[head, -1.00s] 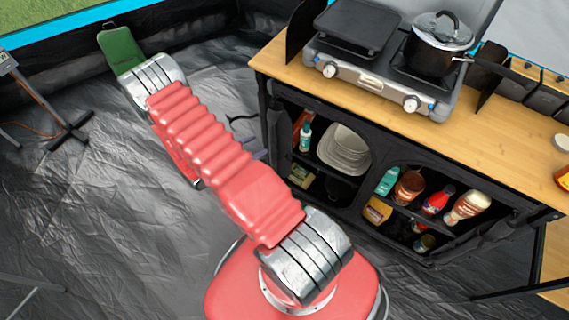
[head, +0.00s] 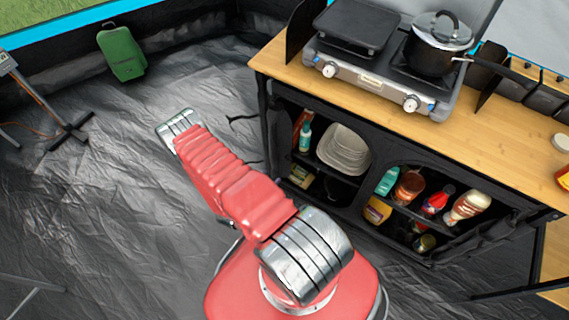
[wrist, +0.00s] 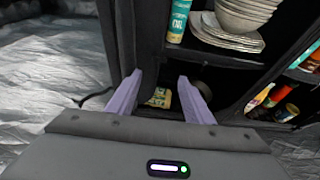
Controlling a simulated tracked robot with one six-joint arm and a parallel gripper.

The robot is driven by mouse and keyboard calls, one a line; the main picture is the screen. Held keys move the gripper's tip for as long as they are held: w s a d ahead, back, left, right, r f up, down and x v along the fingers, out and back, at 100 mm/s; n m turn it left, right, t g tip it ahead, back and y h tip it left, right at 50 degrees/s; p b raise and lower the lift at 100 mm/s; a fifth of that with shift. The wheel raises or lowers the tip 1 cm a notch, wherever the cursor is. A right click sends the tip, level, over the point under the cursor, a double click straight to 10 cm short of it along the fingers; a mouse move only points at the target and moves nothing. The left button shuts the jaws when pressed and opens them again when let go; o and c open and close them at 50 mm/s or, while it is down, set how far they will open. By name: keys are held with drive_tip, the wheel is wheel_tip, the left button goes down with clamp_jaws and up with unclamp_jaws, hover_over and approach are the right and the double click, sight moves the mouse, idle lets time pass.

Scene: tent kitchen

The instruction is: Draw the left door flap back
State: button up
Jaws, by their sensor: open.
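The black cabinet (head: 362,190) has its left compartment open to view. A dark vertical band of fabric, which looks like the left door flap (head: 282,128), stands gathered at that compartment's left edge. In the wrist view the flap (wrist: 151,45) rises just beyond and above the fingers, slightly left of the middle. My gripper (wrist: 160,77) is open, with its two lavender fingers apart and nothing clearly held between them. I cannot tell whether a finger touches the flap.
Stacked bowls and plates (head: 344,149) and a teal bottle (head: 305,136) sit in the left compartment, with a yellow pack (wrist: 159,97) low down. A stove (head: 385,62) with a pot (head: 437,45) stands on top. A green case (head: 121,52) stands beyond open floor.

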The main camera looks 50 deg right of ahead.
sight(288, 160)
drive_tip(key=shift+d, duration=0.1)
drive_tip(key=shift+x, duration=6.8)
drive_tip(key=shift+f, duration=0.15)
drive_tip(key=shift+c, duration=0.2)
clamp_jaws()
